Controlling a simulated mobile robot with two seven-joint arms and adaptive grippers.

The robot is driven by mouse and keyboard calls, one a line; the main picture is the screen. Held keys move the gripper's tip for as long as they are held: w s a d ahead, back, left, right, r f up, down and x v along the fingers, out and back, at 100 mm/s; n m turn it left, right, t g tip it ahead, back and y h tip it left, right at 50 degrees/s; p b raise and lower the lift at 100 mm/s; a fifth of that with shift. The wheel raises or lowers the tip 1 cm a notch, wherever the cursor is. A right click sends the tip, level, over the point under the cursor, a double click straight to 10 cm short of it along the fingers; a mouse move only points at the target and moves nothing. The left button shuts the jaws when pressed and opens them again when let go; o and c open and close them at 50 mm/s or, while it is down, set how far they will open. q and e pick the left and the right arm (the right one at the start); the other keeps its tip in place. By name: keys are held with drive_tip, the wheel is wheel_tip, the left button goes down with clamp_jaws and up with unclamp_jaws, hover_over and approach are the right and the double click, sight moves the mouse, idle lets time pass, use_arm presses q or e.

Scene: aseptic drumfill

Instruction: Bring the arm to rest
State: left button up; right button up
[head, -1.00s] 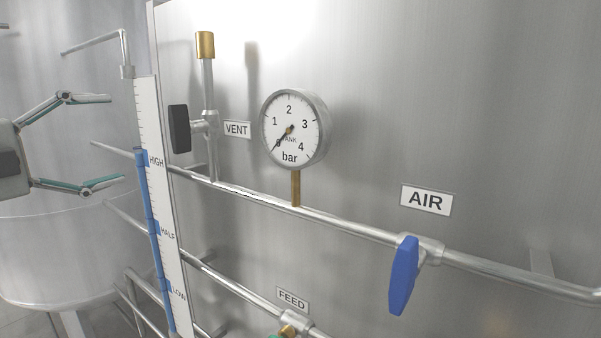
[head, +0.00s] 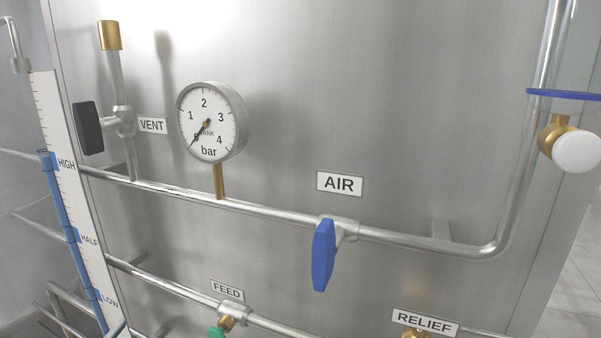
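Neither of my grippers nor any of my arms shows in the head view now. The view is filled by a steel tank wall (head: 290,130) with pipes and valves. A round pressure gauge (head: 211,122) marked bar has its needle at the low end of the dial. The blue AIR valve handle (head: 323,256) hangs down across its pipe, below the AIR label (head: 340,184). The black VENT handle (head: 88,128) stands upright beside the VENT label (head: 152,125).
A level scale (head: 62,120) with a blue column stands at left. The FEED label (head: 228,290) has a green handle (head: 216,332) below it. The RELIEF label (head: 425,323) is at bottom right. A brass fitting with a white knob (head: 577,152) sits at far right beside a blue disc (head: 565,94).

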use_arm(q)
drive_tip(key=s+d+f+n+g, duration=0.1)
drive_tip(key=s+d+f, duration=0.3)
drive_tip(key=f, duration=0.4)
drive_tip(key=s+d+f+n+g+y, duration=0.1)
drive_tip(key=s+d+f+g, duration=0.3)
drive_tip(key=s+f, duration=0.3)
drive_tip(key=s+d+f+n+g, duration=0.1)
drive_tip(key=s+d+f+g, duration=0.2)
drive_tip(key=s+f, duration=0.3)
wheel_tip(320, 180, down, 5)
drive_tip(key=shift+s+d, duration=0.25)
drive_tip(key=shift+d, duration=0.2)
